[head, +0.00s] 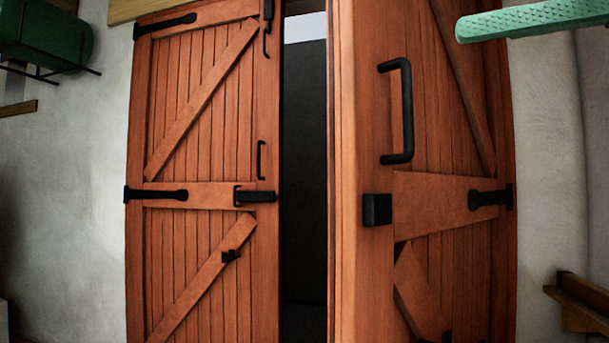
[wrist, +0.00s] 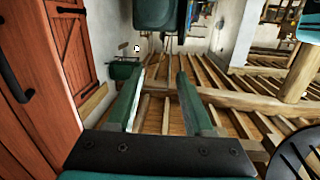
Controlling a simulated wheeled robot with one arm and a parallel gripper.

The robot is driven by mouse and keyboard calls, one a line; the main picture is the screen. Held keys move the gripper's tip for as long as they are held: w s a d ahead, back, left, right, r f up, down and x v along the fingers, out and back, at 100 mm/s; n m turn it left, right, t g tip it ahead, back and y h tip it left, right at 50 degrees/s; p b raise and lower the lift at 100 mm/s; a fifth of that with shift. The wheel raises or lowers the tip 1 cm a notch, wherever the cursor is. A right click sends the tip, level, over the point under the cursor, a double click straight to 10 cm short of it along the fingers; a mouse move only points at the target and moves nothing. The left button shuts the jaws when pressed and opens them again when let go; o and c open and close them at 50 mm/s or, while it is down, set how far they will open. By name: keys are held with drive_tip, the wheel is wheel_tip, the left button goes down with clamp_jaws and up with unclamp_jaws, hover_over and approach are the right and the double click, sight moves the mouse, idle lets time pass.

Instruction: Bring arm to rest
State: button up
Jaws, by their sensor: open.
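My gripper (wrist: 158,80) shows in the wrist view with its two green fingers apart and nothing between them. In the head view, a wooden double door stands ahead. Its left leaf (head: 205,170) looks closed, and its right leaf (head: 445,150) stands ajar, angled towards me. A black pull handle (head: 403,112) is on the right leaf. In the wrist view, a reddish wooden door (wrist: 40,85) with a black handle (wrist: 12,82) is at the left, apart from the gripper.
A dark gap (head: 304,170) shows between the leaves. A wooden ledge (head: 580,303) is at the lower right.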

drive_tip(key=w+a+f+m+g+h, duration=0.1)
drive_tip(key=w+a+f+m+h, duration=0.1)
drive_tip(key=w+a+f, duration=0.4)
drive_tip(key=w+a+f+m+h, duration=0.2)
drive_tip(key=a+f+h, duration=0.15)
drive_tip(key=f, duration=0.35)
drive_tip(key=w+a+f+m+g+h+p, duration=0.1)
drive_tip(key=w+f+m+h, duration=0.1)
drive_tip(key=f, duration=0.7)
drive_tip(key=w+a+f+m+g+h, duration=0.1)
drive_tip(key=w+f+h, duration=0.1)
drive_tip(key=f, duration=0.7)
drive_tip(key=s+d+f+m+g+h, duration=0.1)
drive_tip(key=s+d+f+m+h, duration=0.15)
drive_tip(key=f, duration=0.75)
drive_tip(key=s+d+f+m+g+h, duration=0.1)
drive_tip(key=d+f, duration=0.3)
drive_tip(key=f, duration=0.5)
drive_tip(key=s+d+f+m+g+h, duration=0.1)
drive_tip(key=s+d+f, duration=0.2)
drive_tip(key=f, duration=0.3)
drive_tip(key=s+d+f+m+g+h+p, duration=0.1)
drive_tip(key=s+d+f+g, duration=0.1)
drive_tip(key=s+d+f, duration=0.2)
wheel_tip(320, 180, down, 3)
drive_tip(key=shift+s+d+g+h, duration=0.2)
drive_tip(key=shift+s+g+h, duration=0.15)
drive_tip(key=shift+s, duration=0.7)
drive_tip(key=shift+m, duration=0.25)
